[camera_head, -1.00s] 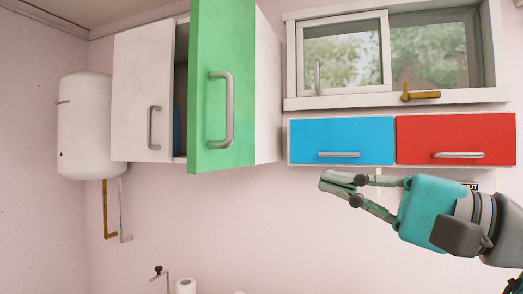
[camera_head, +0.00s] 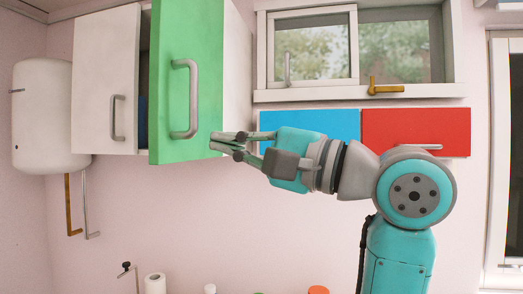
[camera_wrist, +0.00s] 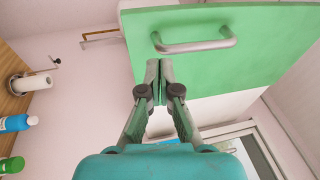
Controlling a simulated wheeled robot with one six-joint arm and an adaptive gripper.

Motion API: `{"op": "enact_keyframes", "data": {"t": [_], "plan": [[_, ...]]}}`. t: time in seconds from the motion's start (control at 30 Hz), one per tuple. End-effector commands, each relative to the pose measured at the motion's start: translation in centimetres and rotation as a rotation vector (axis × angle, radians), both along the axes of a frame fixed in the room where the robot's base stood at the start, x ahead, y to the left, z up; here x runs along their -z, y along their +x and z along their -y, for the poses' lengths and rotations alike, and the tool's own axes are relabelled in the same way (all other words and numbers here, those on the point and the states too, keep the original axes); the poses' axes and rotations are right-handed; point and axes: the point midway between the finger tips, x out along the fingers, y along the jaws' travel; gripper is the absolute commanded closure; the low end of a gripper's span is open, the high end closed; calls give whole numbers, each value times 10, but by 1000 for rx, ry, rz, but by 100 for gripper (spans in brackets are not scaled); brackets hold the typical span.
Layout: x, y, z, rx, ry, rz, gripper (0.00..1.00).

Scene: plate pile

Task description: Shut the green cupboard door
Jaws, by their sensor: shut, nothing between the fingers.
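The green cupboard door (camera_head: 172,78) stands open at the right end of the white wall cupboard in the head view, with a dark gap at its left side. It has a vertical grey handle (camera_head: 186,98). My gripper (camera_head: 216,142) is shut and empty, by the door's lower right edge, below and right of the handle. In the wrist view the door (camera_wrist: 265,60) fills the upper right, and its handle (camera_wrist: 195,46) lies beyond my fingertips (camera_wrist: 160,66). The fingertips overlap the door's edge there; I cannot tell whether they touch it.
A white cupboard door (camera_head: 105,75) is left of the green one. A blue cabinet (camera_head: 310,122) and a red cabinet (camera_head: 416,132) hang behind my arm, under a window (camera_head: 355,50). A white water heater (camera_head: 45,112) is at the left. Bottles and a paper roll (camera_head: 154,284) stand below.

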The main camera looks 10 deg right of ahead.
Motion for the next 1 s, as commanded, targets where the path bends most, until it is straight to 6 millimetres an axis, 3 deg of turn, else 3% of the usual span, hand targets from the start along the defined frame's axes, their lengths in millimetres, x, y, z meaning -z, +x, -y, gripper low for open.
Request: {"op": "enact_keyframes", "data": {"t": [0.23, 0.77, 1.0], "plan": [[-5, 12, -22, -1, 0, -1, 100], [-5, 14, -26, 4, 0, 0, 100], [-5, 13, -39, 55, 1, 1, 100]]}}
